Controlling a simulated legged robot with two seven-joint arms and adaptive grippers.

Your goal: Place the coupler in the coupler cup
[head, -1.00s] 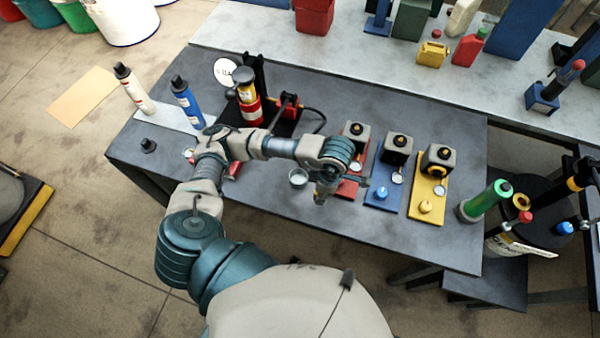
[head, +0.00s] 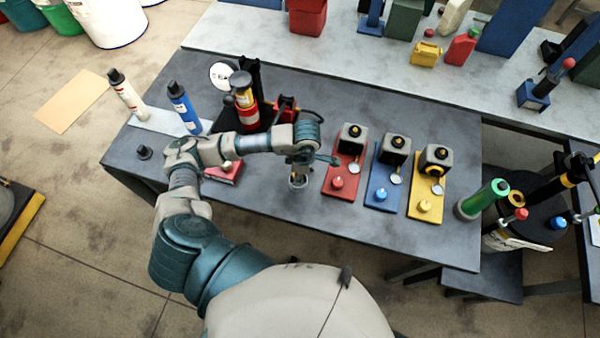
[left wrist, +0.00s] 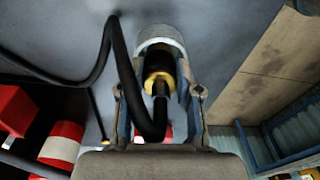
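The coupler (left wrist: 158,64), dark with a yellow ring, sits between the fingers of my left gripper (left wrist: 160,80) in the left wrist view. A black hose runs from it. The coupler cup (left wrist: 161,33), a small grey round cup, is just beyond the fingertips, and the coupler's front end lies over or inside its rim; I cannot tell how deep. The coupler is hidden there. My right gripper is not in view.
Red (head: 343,184), blue (head: 384,188) and yellow (head: 426,192) plates with grey blocks stand right of the cup. A red-and-yellow pump (head: 245,104) stands behind my arm, with white (head: 127,98) and blue (head: 184,108) bottles to its left.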

